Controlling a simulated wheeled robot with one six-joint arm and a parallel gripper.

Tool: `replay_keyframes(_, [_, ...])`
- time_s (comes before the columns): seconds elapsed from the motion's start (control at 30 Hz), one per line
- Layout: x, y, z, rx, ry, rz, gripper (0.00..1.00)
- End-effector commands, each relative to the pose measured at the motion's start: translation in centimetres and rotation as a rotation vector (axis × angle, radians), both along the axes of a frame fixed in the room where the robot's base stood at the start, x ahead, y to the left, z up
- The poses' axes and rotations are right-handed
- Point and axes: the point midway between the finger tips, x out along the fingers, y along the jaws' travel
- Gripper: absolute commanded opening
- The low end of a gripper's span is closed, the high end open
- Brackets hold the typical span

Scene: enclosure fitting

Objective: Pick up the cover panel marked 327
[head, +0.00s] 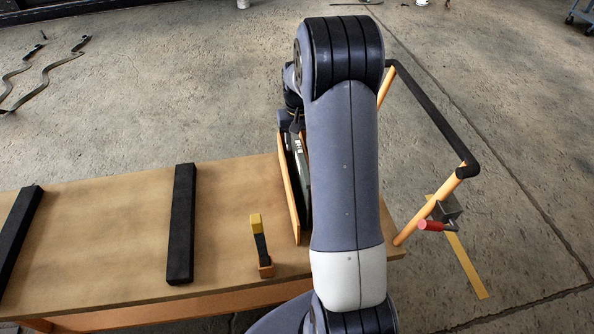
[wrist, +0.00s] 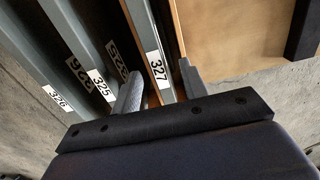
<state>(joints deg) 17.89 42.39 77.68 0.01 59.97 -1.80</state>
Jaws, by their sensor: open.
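The cover panel marked 327 (wrist: 157,67) is a grey upright sheet with a white label near its edge, in the wrist view. My gripper (wrist: 160,84) is open, with one finger on each side of this panel's edge. I cannot tell whether either finger touches it. Panels marked 325 (wrist: 99,85) and 326 (wrist: 57,99) stand to its left in the same view. In the head view my gripper is mostly hidden behind my arm, above the wooden rack (head: 286,184) at the right of the bench. The panels there are largely hidden.
A black-and-orange rail (head: 430,115) and a red-handled clamp (head: 432,226) are at the right. The bench between the bars is clear.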

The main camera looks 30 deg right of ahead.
Motion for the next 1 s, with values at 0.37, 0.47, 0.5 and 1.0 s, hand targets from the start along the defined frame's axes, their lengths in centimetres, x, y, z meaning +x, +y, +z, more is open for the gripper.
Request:
replay_keyframes(0.37, [-0.2, 0.0, -4.4, 0.001, 0.003, 0.001, 0.42])
replay_keyframes(0.47, [-0.2, 0.0, -5.4, 0.000, 0.001, 0.001, 0.42])
replay_keyframes(0.5, [-0.1, 0.0, -5.6, 0.000, 0.001, 0.001, 0.42])
replay_keyframes(1.0, [-0.1, 0.0, -5.7, 0.000, -0.001, 0.001, 0.20])
